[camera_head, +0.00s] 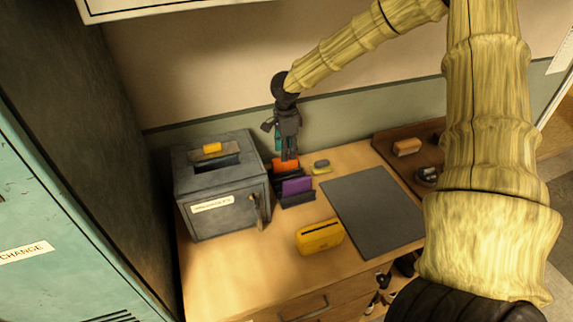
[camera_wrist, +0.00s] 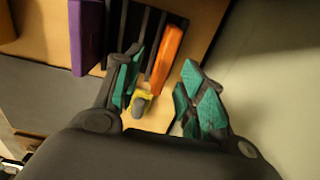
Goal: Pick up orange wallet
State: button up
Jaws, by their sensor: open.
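The orange wallet (camera_head: 284,164) stands upright in the back part of a dark slotted rack (camera_head: 296,196) on the desk. In the wrist view, the orange wallet (camera_wrist: 166,56) is a long upright strip between my fingers' directions, beyond the fingertips. My gripper (camera_head: 286,153) is pointing down just above it, with teal finger pads apart. In the wrist view my gripper (camera_wrist: 160,68) is open, with nothing held. Whether a finger touches the wallet cannot be told. The wallet's lower part is hidden by the rack.
A purple wallet (camera_head: 297,186) stands in the rack's front part. A grey box (camera_head: 222,185) is close on the left. A yellow case (camera_head: 319,236) and dark mat (camera_head: 374,210) lie in front. A small yellow-and-grey item (camera_head: 321,167) sits close right. The wall is behind.

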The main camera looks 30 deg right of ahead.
aim_at(285, 166)
jog(key=shift+w+f, duration=0.95)
jog(key=shift+f, duration=0.1)
jog(key=shift+s+d+f+p, duration=0.1)
jog(key=shift+s+f+p, duration=0.7)
jog(key=shift+p, duration=0.3)
jog(key=f, duration=0.3)
jog(key=shift+w+p, duration=0.35)
jog(key=shift+s+r, duration=0.15)
jog(key=shift+s, duration=0.1)
jog(key=shift+w, duration=0.15)
jog(key=c, duration=0.7)
grip_shut()
